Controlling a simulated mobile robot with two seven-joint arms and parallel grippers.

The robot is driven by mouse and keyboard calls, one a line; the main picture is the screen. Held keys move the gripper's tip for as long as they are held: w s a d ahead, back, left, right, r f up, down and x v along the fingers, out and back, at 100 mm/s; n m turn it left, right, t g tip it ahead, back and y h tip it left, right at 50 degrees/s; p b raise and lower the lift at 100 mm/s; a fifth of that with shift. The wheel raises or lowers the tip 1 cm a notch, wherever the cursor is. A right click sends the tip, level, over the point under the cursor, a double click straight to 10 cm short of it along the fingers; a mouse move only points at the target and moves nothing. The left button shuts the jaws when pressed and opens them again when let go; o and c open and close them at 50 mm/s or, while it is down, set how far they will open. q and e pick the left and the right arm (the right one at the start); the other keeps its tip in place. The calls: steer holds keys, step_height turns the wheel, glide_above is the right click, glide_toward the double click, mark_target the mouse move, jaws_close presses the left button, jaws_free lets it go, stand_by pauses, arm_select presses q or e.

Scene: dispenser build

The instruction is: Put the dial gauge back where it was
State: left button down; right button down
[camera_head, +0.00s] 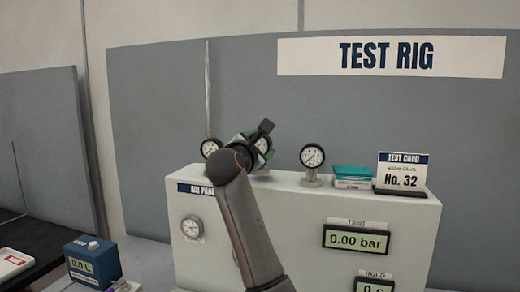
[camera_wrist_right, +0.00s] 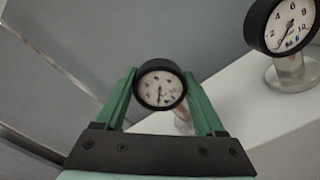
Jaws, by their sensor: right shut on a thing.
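A dial gauge (camera_wrist_right: 160,88) with a black rim and white face is between the green fingers of my right gripper (camera_head: 262,148), which is shut on it. In the head view this gauge (camera_head: 263,145) shows partly behind the gripper, above the top of the test rig (camera_head: 300,205). A metal stem or mount shows below it; whether they touch is unclear. Two similar gauges stand on the rig top, one to the left (camera_head: 210,148) and one to the right (camera_head: 312,156). One stands large at the right of the wrist view (camera_wrist_right: 285,25). My left gripper is not in view.
A teal-topped box (camera_head: 352,177) and the test card No. 32 (camera_head: 402,172) stand on the rig top at right. A small gauge (camera_head: 192,228) and a 0.00 bar display (camera_head: 356,239) are on its front. A blue 0.0 L unit (camera_head: 92,262) stands at lower left.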

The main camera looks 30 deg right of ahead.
steer(key=shift+f, duration=0.75)
steer(key=shift+f, duration=0.15)
jaws_free()
steer(key=shift+s+a, duration=0.25)
steer(key=shift+a, duration=0.1)
steer(key=b+v, duration=0.3)
steer(key=v, duration=0.8)
steer(key=shift+s+a, duration=0.1)
